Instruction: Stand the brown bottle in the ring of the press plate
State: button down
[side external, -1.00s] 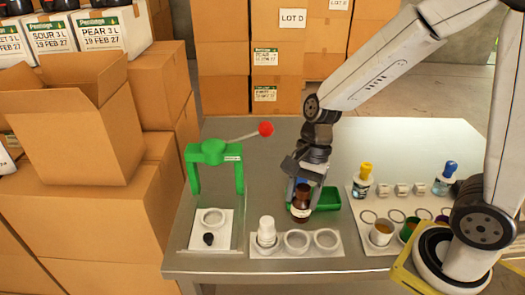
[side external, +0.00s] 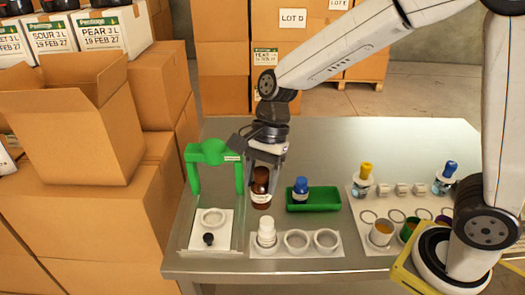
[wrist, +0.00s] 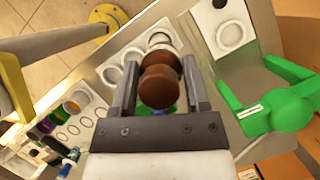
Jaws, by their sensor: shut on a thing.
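The brown bottle (side external: 261,187) with a white label is held upright in my gripper (side external: 265,165), lifted above the table. In the wrist view the brown bottle (wrist: 160,83) sits between the two fingers of my gripper (wrist: 157,85). The green press (side external: 213,154) stands to the left of the bottle. Its white press plate (side external: 225,238) carries a pale ring (side external: 213,219), which is empty. The ring (wrist: 230,36) also shows in the wrist view. The bottle is to the right of the plate and apart from it.
A white bottle (side external: 266,232) stands in a holder strip (side external: 282,251) whose other two rings are empty. A black knob (side external: 208,239) is on the plate. A green tray (side external: 325,204) holds a blue-capped bottle (side external: 300,188). Cups and dropper bottles stand at right.

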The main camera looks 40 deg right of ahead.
jog(key=shift+w, duration=0.1)
jog(key=w+a+f, duration=0.4)
jog(key=w+f, duration=0.5)
jog(key=w, duration=0.3)
jog(key=shift+w+f, duration=0.15)
jog(key=shift+w, duration=0.2)
jog(key=shift+w+f, duration=0.15)
jog(key=shift+f, duration=0.8)
jog(key=shift+w+f, duration=0.1)
jog(key=shift+f, duration=0.8)
jog(key=shift+f, duration=0.15)
